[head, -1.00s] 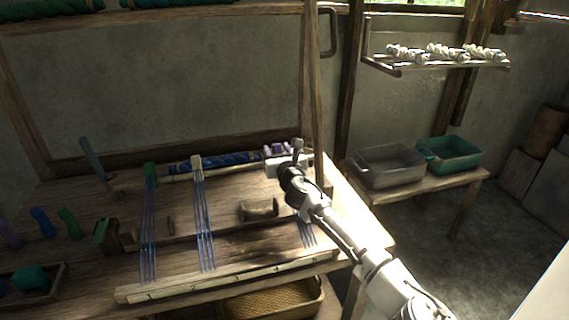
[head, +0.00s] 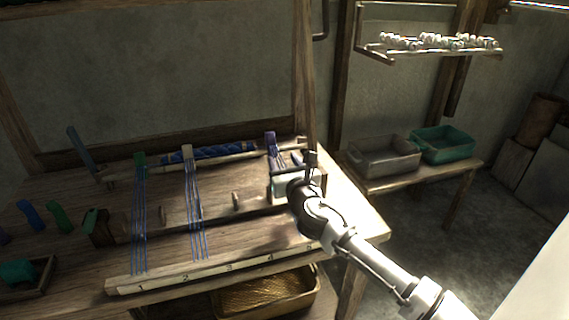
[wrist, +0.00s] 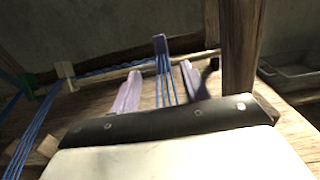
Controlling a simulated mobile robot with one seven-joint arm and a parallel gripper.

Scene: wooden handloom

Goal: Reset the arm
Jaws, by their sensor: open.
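My gripper (head: 288,160) is over the right part of the wooden loom (head: 225,268), near the back beam. In the wrist view its two lavender fingers (wrist: 159,82) stand apart, with a gap between them. A purple peg (head: 270,139) with blue threads stands just beyond them; the peg also shows in the wrist view (wrist: 160,44), and its threads appear between the fingers. Nothing is seen gripped. A green peg (head: 140,159) and a beige peg (head: 187,152) hold other blue threads, stretched to the numbered front bar.
A side table at right carries a grey bin (head: 384,156) and a teal bin (head: 443,145). A wall rack (head: 430,50) holds pale skeins. A wooden post (head: 304,75) rises close behind my gripper. A woven basket (head: 265,295) sits under the loom.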

